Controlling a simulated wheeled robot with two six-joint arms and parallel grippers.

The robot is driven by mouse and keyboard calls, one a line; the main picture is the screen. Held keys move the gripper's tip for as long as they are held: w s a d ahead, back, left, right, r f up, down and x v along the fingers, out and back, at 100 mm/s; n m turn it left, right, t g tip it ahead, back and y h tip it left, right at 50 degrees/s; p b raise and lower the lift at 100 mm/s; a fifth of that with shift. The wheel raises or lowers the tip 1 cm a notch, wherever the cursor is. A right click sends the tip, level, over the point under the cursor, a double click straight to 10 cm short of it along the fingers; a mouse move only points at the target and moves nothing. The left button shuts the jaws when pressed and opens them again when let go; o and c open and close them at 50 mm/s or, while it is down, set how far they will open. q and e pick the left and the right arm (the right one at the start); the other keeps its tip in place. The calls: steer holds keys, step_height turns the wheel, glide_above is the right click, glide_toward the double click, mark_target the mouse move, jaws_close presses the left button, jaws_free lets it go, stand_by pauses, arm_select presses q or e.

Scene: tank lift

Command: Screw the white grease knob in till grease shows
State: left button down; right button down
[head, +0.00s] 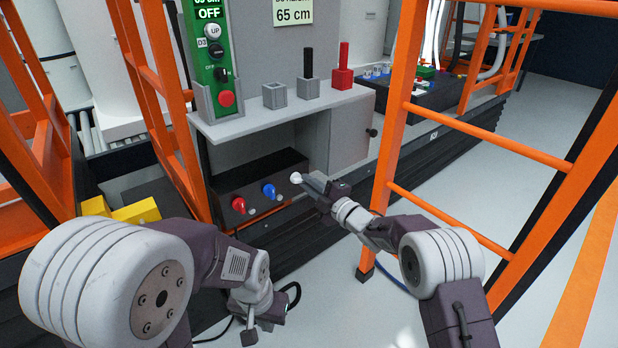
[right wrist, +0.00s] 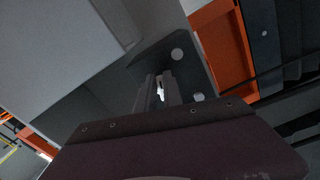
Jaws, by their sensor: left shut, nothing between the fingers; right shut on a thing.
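The white grease knob (head: 296,178) is on the front of a dark box (head: 218,189), right of a blue knob (head: 269,190) and a red knob (head: 238,205). My right gripper (head: 303,179) is shut on the white knob. In the right wrist view, the white knob (right wrist: 160,91) shows between the fingers, which partly hide it. My left gripper (head: 250,336) hangs low in front of the box, shut and empty, well apart from the knobs. I see no grease.
A grey shelf (head: 245,125) overhangs the box, with a green control panel (head: 208,50), a black-handled lever (head: 308,65) and a red one (head: 343,60). An orange ladder frame (head: 393,125) stands close right of my right arm. Yellow blocks (head: 137,210) lie left.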

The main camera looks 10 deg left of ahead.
mark_target(296, 181)
steer(key=m, duration=0.7)
steer(key=s+a+m, duration=0.1)
steer(key=m, duration=0.7)
steer(key=s+f+m, duration=0.1)
steer(key=m, duration=0.6)
steer(key=shift+s+a+m+b, duration=0.15)
steer(key=shift+a+m+b, duration=0.15)
steer(key=shift+a+b, duration=0.1)
steer(key=m, duration=0.5)
steer(key=shift+s+a+r+m+p, duration=0.1)
steer(key=shift+s+r+m+p, duration=0.1)
steer(key=shift+r+m+p, duration=0.1)
steer(key=m, duration=0.4)
steer(key=r+m+p, duration=0.1)
steer(key=m, duration=0.6)
steer(key=shift+w+r+m+p, duration=0.1)
steer(key=shift+r+m+p, duration=0.2)
steer(key=shift+r+p, duration=0.1)
steer(key=m, duration=0.4)
steer(key=shift+w+d+r+p, duration=0.2)
steer(key=shift+r+p, duration=0.05)
steer(key=shift+p, duration=0.15)
steer(key=shift+m, duration=0.5)
